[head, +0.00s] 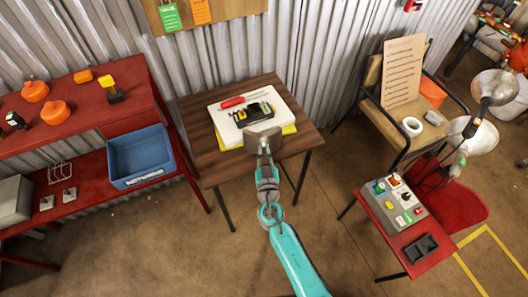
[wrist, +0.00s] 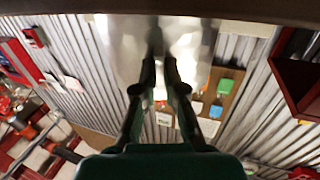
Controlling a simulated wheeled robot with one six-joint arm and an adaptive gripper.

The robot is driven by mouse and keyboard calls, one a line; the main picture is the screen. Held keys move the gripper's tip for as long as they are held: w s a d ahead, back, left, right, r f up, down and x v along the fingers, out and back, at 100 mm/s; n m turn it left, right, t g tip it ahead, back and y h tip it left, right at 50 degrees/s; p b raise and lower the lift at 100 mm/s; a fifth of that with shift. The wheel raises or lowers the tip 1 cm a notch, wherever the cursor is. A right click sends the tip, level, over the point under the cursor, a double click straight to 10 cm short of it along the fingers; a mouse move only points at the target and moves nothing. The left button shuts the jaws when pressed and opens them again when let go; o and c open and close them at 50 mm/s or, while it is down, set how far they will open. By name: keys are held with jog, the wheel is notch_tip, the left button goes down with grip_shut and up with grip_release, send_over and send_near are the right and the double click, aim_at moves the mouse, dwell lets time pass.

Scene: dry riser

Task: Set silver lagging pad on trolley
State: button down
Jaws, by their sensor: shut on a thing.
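My gripper (head: 264,153) is at the end of my teal arm, in front of and above the front edge of a dark wooden table (head: 205,155). It is shut on a grey, silvery pad (head: 262,140), which looks like the silver lagging pad. In the wrist view the fingers (wrist: 159,68) pinch this shiny pad (wrist: 120,45). The pad hides part of the table's front. No thing is clearly marked as the trolley; a wood-topped stand (head: 372,72) with dark rails at the right may be it. It carries a white ring (head: 412,126) and a tan board (head: 402,72).
On the wooden table lie a white board (head: 222,122) with tools and a yellow sheet (head: 289,129). A red bench (head: 75,125) with a blue bin (head: 140,155) stands left. A control box (head: 399,203) sits on a red table at right, near a lamp (head: 475,127). Floor between is clear.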

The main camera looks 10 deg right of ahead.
jog(key=shift+f, duration=0.25)
jog(key=c, duration=1.2)
grip_release()
jog(key=shift+c, duration=0.2)
jog(key=shift+r, duration=0.2)
jog(key=s, duration=1.2)
jog(key=shift+a, duration=0.25)
